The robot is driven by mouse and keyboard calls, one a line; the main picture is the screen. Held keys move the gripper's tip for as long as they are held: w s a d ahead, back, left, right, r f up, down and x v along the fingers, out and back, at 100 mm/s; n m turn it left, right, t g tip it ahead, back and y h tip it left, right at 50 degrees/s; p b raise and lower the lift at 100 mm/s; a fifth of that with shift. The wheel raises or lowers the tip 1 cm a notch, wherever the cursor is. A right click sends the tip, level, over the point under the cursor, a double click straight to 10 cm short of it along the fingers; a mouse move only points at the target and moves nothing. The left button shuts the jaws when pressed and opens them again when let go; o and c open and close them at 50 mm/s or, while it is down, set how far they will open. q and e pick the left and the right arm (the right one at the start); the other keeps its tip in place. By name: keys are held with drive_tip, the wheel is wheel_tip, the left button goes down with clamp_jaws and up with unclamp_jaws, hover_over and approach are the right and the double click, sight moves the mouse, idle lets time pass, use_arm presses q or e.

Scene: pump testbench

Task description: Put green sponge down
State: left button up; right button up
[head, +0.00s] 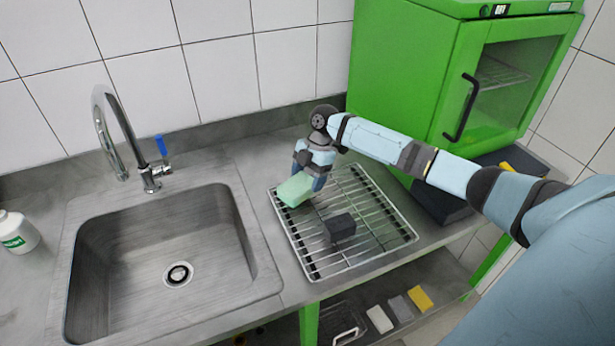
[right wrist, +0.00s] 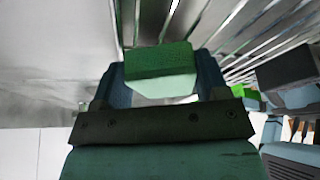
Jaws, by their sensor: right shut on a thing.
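The green sponge (head: 295,190) is a pale green block at the left back part of the wire rack (head: 366,263). My right gripper (head: 312,180) is shut on it from above and behind. In the right wrist view the sponge (right wrist: 160,68) sits between the two fingers (right wrist: 160,85), with the rack's bars beyond it. I cannot tell whether the sponge touches the rack or is held just above it. My left gripper is not in view.
A green oven (head: 450,90) stands behind right. A white bottle (head: 15,232) is far left. Several sponges, one yellow (head: 420,298), lie on the lower shelf.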

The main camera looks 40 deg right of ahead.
drive_tip(key=o, duration=0.9)
drive_tip(key=shift+r, duration=0.1)
drive_tip(key=v, duration=1.2)
